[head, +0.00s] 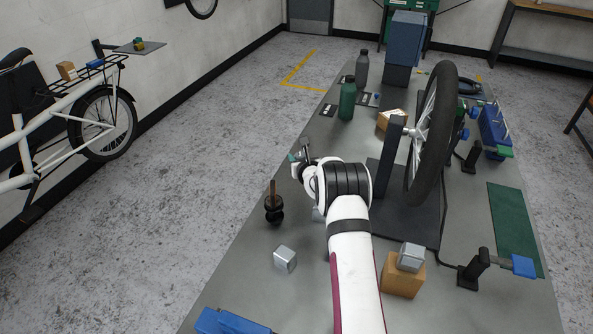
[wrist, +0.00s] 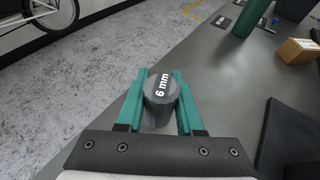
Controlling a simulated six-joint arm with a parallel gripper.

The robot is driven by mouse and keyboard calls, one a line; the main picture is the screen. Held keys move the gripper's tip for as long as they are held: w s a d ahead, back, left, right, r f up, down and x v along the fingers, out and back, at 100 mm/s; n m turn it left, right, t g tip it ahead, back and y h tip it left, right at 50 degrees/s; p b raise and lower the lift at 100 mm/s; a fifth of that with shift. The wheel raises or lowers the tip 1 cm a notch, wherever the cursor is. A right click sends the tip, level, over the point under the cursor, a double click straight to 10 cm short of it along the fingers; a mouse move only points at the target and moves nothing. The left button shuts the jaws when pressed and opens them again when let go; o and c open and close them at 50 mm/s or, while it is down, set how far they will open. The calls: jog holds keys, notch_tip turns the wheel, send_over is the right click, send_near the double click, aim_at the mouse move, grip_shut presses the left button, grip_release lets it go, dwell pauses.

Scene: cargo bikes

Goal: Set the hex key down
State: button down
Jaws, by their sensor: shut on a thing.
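My gripper (wrist: 161,82) is shut on a grey hexagonal piece marked "6 mm" (wrist: 162,92), which I take as the hex key. The teal fingers press it from both sides, and its marked end faces the wrist camera. Its lower part is hidden, so I cannot tell whether it touches the bench. In the head view my gripper (head: 299,157) is by the left edge of the grey workbench (head: 235,280), and my wrist covers most of it.
A black-knobbed tool with a brown shaft (head: 273,207) and a grey block (head: 285,259) stand nearby. A wheel (head: 432,135) on a dark stand is to the right. A green bottle (head: 347,100) and cardboard box (head: 389,120) are beyond. A green mat (head: 514,230) lies right.

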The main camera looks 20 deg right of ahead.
jog(key=shift+w+a+f, duration=0.1)
jog(key=shift+w+f, duration=0.05)
jog(key=shift+f, duration=0.95)
jog(key=shift+w+a+f, duration=0.1)
jog(key=shift+f, duration=1)
jog(key=shift+f, duration=0.1)
jog(key=c, duration=0.5)
grip_release()
jog(key=shift+c, duration=0.2)
